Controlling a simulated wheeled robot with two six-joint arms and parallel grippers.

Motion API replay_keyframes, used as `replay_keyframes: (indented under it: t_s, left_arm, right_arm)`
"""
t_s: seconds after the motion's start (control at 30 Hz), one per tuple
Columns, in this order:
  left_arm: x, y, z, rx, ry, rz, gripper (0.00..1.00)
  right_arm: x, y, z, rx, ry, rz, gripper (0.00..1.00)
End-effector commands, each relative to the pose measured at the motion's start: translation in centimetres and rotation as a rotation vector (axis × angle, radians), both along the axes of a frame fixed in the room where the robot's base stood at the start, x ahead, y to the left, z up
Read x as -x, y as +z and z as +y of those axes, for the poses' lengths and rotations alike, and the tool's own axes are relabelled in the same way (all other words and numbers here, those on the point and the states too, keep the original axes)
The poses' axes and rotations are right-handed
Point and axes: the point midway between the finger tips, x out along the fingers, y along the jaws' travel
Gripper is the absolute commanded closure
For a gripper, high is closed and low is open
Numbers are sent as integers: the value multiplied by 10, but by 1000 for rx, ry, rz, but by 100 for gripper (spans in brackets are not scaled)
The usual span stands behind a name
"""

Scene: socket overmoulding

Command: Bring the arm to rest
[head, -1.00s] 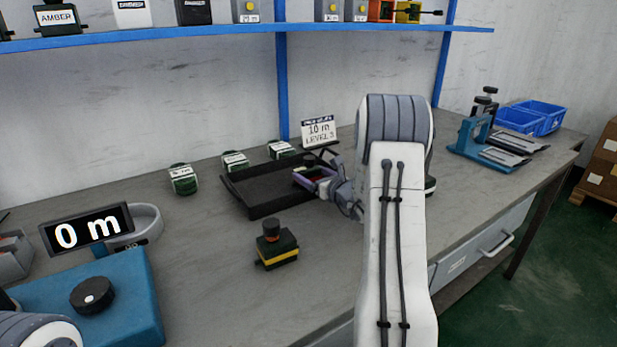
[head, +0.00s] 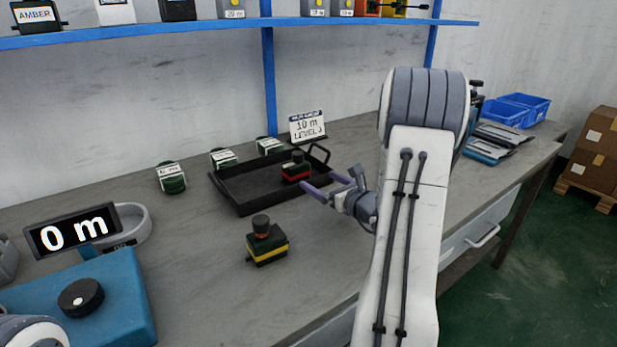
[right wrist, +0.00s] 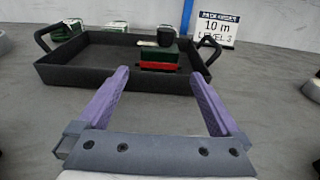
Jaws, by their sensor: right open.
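My right gripper (head: 322,186) is open and empty, just outside the right front side of the black tray (head: 240,205). In the right wrist view its two purple fingers (right wrist: 160,100) stand wide apart, with bare table between them. A dark green block with a red band and a black knob (head: 296,168) sits upright in the tray near its right end; it also shows in the right wrist view (right wrist: 158,55), beyond the fingers and apart from them. Only a rounded part of my left arm shows at the lower left; the left gripper is out of view.
A green block with a yellow band (head: 267,243) stands in front of the tray. Several green blocks, one here (head: 171,178), stand behind it. A sign reading 10 m LEVEL 3 (head: 308,127) stands at the back. A 0 m display (head: 72,230) and blue box (head: 110,300) are left.

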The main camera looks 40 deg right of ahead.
Motion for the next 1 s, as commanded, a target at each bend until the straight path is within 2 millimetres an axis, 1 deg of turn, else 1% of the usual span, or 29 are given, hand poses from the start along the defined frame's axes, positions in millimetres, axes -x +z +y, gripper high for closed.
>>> replay_keyframes:
  t_s: [0.03,0.1,0.2,0.77,0.87,0.9,0.97,1.0]
  left_arm:
    - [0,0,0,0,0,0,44]
    - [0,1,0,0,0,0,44]
    - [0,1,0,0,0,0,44]
    - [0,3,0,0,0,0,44]
    - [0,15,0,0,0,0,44]
    - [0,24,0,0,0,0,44]
    - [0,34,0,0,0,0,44]
    - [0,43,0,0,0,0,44]
  right_arm:
    - [6,1,0,0,-1,1,0]
    - [11,1,0,-1,-1,1,0]
    - [14,1,1,-1,0,1,0]
    - [14,3,1,-1,0,0,0]
    - [14,16,1,0,0,0,0]
    - [14,25,1,0,0,0,0]
    - [14,35,1,-1,0,0,0]
    - [14,44,1,-1,0,0,0]
